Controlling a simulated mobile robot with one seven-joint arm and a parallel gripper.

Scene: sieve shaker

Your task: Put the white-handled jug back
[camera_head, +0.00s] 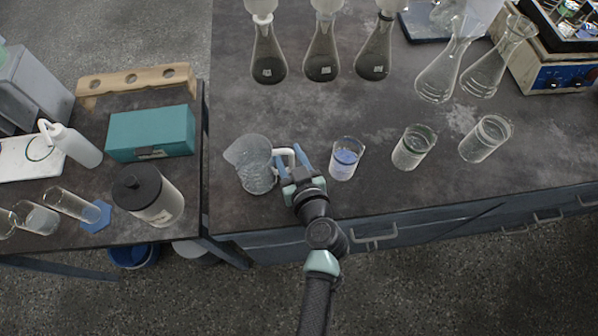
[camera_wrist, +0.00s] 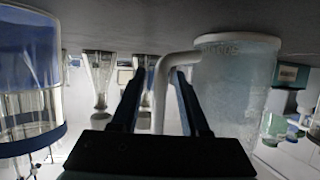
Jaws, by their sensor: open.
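The white-handled jug (camera_head: 252,165) is a clear, ribbed vessel standing upright on the dark bench, near its left front edge. Its white handle (camera_head: 284,151) points right. My gripper (camera_head: 291,160) is at the handle, with its two blue fingers apart. In the wrist view, which appears upside down, the jug (camera_wrist: 236,95) stands to the right. Its handle (camera_wrist: 160,92) passes between the fingers of my gripper (camera_wrist: 158,95), with gaps visible on both sides.
Two clear beakers (camera_head: 413,148) (camera_head: 486,139) stand farther right. Several flasks (camera_head: 322,55) line the back. A side table (camera_head: 200,215) lies left across a narrow gap.

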